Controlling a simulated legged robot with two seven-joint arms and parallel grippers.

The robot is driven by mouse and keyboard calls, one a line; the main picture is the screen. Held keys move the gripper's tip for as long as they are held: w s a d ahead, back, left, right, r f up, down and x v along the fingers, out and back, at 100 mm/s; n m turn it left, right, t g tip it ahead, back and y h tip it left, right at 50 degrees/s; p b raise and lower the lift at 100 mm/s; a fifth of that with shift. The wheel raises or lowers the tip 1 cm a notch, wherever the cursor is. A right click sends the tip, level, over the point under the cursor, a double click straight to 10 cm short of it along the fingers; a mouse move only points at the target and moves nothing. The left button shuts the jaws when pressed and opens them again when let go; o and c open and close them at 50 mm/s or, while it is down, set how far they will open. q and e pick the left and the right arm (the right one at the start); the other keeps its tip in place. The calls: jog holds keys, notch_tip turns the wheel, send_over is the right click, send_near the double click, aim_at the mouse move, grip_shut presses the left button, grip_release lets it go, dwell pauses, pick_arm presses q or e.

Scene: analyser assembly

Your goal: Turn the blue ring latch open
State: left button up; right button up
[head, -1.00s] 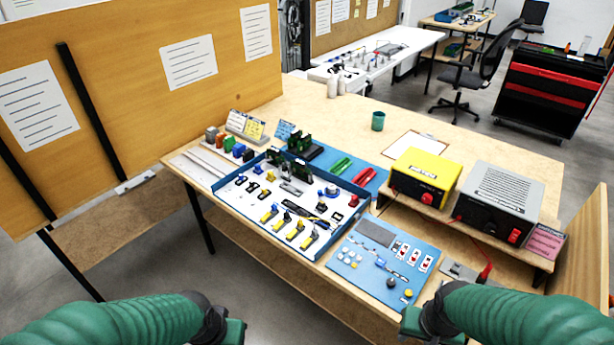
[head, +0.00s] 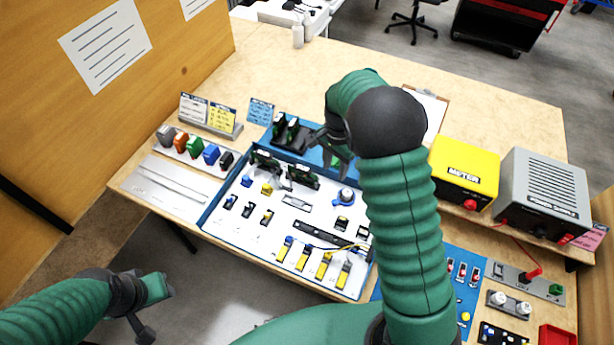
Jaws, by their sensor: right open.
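A round grey part with a blue ring around its base (head: 346,197), which looks like the blue ring latch, stands on the white board in the blue-edged tray (head: 205,215). It is at the right of the tray, just left of my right forearm. How the ring is turned is too small to tell. My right gripper (head: 334,152) is open above the tray's back edge, behind the ring and apart from it. My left gripper (head: 153,310) hangs low at the left, in front of the table, away from the ring; its jaw opening is unclear.
Dark green clips (head: 284,172) stand at the tray's back, and yellow-handled parts (head: 304,256) at its front. The yellow meter (head: 464,172) and grey power box (head: 544,195) stand at the right. My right arm hides the tray's right side.

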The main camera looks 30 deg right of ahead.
send_over(334, 201)
notch_tip(334, 201, down, 6)
notch_tip(334, 201, down, 10)
jog(key=shift+a+r+p, duration=0.1)
jog(key=shift+r+p, duration=0.05)
jog(key=shift+p, duration=0.5)
jog(key=shift+s+f, duration=0.1)
jog(key=shift+f, duration=0.35)
jog(key=shift+d+f, duration=0.2)
jog(key=shift+d, duration=0.05)
jog(key=shift+c, duration=1.6)
pick_arm(q)
jog(key=shift+s+d+r, duration=0.25)
jog(key=shift+d+r, duration=0.05)
jog(key=shift+r, duration=0.2)
jog(key=shift+s+d+r, duration=0.25)
jog(key=shift+r, duration=0.2)
pick_arm(e)
jog(key=shift+a, duration=0.1)
grip_shut()
